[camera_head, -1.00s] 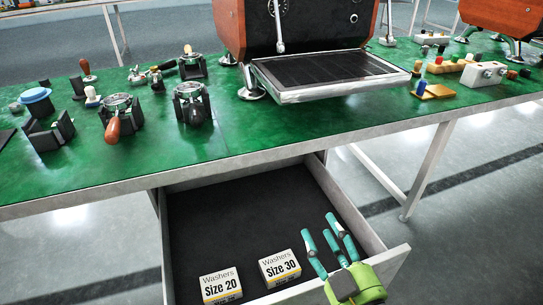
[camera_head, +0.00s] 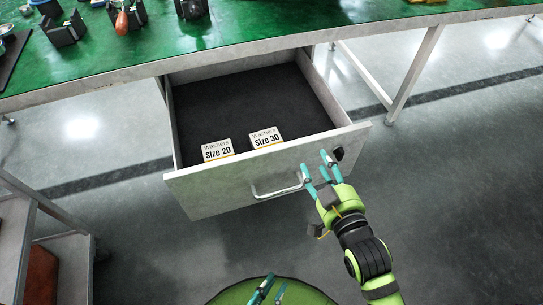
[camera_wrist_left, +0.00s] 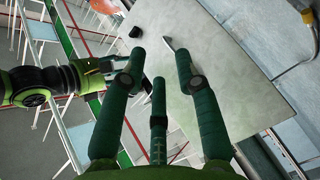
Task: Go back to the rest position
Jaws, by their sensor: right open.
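My right gripper (camera_head: 325,170) is open and empty, in front of the right end of the open drawer's front. It is outside the drawer, and I cannot tell whether it touches the front. My left gripper (camera_head: 267,290) shows only its teal fingertips at the bottom edge of the head view. In the left wrist view its three fingers (camera_wrist_left: 158,85) are spread with nothing between them, facing the drawer front (camera_wrist_left: 235,90). My right arm also shows at the left of that view.
The drawer (camera_head: 205,195) stands open under the green table (camera_head: 250,25). It holds a Size 20 washer box (camera_head: 217,150) and a Size 30 washer box (camera_head: 265,138). A grey cart (camera_head: 62,255) stands at lower left. The floor at right is clear.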

